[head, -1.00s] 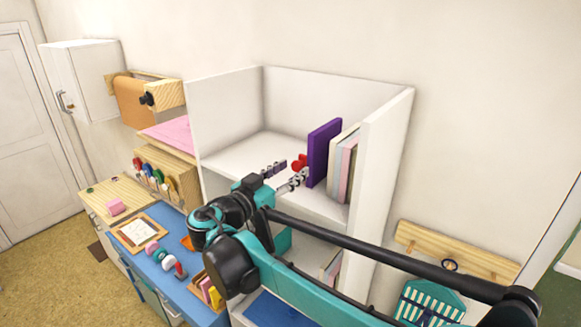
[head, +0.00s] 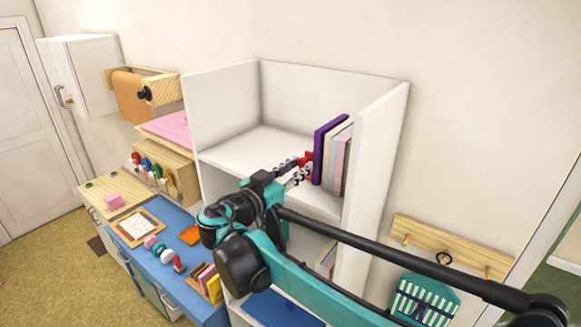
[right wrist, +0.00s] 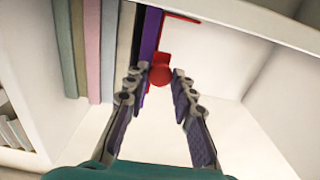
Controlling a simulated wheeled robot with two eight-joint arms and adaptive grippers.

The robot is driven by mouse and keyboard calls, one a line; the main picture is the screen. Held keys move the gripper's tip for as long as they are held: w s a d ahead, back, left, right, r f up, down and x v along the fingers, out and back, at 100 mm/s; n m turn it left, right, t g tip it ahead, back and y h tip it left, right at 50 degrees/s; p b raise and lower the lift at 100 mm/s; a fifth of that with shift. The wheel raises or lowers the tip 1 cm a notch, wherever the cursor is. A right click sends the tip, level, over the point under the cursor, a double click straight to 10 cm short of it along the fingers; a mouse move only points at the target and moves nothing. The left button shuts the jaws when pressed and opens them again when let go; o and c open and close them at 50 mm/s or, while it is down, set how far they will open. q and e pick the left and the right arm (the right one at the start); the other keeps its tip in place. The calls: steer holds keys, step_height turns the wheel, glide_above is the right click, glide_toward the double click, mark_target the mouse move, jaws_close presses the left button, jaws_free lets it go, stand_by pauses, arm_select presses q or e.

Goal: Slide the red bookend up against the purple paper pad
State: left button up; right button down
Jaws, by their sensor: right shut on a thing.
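The red bookend (head: 307,160) stands on the white shelf at the left face of the purple paper pad (head: 326,145). In the right wrist view the bookend's upright plate (right wrist: 166,45) lies alongside the purple pad (right wrist: 150,38) and appears to touch it. My right gripper (head: 300,173) reaches in from the front, with its fingers on either side of the bookend's round red knob (right wrist: 160,74). It is shut on the bookend. The fingers hide part of the bookend in the head view. My left gripper is not in view.
Several upright books (head: 341,160) stand right of the purple pad, close to the shelf's right wall (head: 375,150). The shelf board (head: 250,150) left of the bookend is bare. A blue desk (head: 150,262) with small items stands at the lower left.

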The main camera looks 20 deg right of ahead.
steer(key=shift+s+d, duration=0.5)
steer(key=shift+s, duration=0.2)
steer(key=shift+w+a, duration=0.2)
steer(key=shift+a, duration=0.05)
steer(key=c, duration=1.5)
jaws_free()
steer(key=shift+w+a, duration=0.15)
steer(key=shift+o, duration=1.2)
steer(key=shift+s+d, duration=0.3)
steer(key=shift+d, duration=0.05)
steer(key=shift+a, duration=0.35)
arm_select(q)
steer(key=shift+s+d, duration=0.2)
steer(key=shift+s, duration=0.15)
arm_select(e)
steer(key=v, duration=1.1)
steer(key=shift+s, duration=0.3)
steer(key=shift+a, duration=0.1)
